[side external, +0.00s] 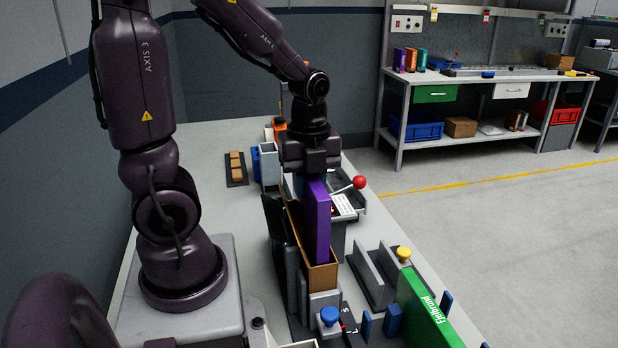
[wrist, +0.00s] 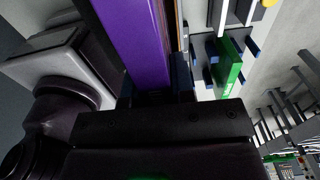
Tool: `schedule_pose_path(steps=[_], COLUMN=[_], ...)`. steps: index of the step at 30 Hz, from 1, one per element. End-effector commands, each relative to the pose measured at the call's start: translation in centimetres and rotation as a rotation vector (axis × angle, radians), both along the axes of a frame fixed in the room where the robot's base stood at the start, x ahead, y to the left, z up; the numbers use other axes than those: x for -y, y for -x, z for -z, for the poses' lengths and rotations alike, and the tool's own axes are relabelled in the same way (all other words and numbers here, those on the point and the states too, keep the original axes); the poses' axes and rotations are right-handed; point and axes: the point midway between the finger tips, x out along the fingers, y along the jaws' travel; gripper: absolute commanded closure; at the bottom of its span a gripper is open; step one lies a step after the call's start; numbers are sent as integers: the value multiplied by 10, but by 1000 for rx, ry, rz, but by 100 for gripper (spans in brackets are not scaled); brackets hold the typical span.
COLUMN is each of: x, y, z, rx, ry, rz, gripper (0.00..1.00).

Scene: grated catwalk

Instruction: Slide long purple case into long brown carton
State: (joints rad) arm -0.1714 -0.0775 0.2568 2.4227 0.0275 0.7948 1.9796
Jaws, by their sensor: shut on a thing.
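The long purple case (side external: 317,222) stands on edge, upright, at the long brown carton (side external: 322,277). Its lower part is hidden behind the carton's near wall or lies inside the carton; I cannot tell how deep. The carton is open at the top and held in a dark fixture. My gripper (side external: 312,172) points down and is shut on the far upper end of the case. In the wrist view, the purple case (wrist: 133,40) runs up from between the fingers, with a thin brown edge of the carton (wrist: 179,25) along its right side.
A green case (side external: 425,312) stands in blue holders at the front right, near a grey slotted rack (side external: 375,275) with a yellow knob. A red-balled lever (side external: 359,183) sits close right of my gripper. A blue knob (side external: 329,316) is in front of the carton.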

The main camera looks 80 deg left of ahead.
Motion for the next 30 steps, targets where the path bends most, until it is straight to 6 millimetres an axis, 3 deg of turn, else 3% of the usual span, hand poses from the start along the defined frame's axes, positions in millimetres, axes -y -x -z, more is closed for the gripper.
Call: schedule_pose_path(steps=[30], x=[0], y=[0], z=[41], rx=[-1], ry=[0], rz=[-1], gripper=[100])
